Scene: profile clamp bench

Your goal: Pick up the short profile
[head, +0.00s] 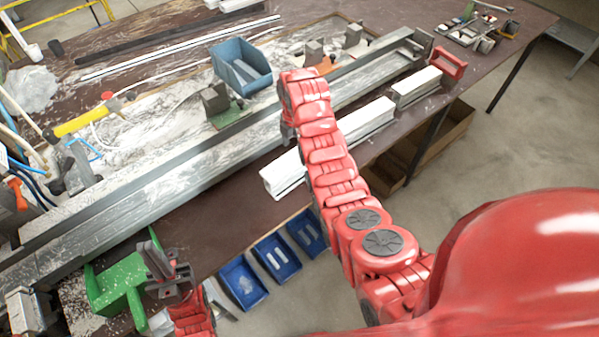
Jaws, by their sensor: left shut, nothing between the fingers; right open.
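The short profile (417,88) is a short white bar lying near the front edge of the bench at the right. A longer white profile (365,123) lies to its left along the same edge, partly hidden behind my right arm. My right arm reaches up across the bench edge, left of the short profile. Its fingers are hidden behind the arm.
A long grey rail (180,187) runs diagonally across the brown bench. A red block (449,62) stands at the right end of the short profile.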

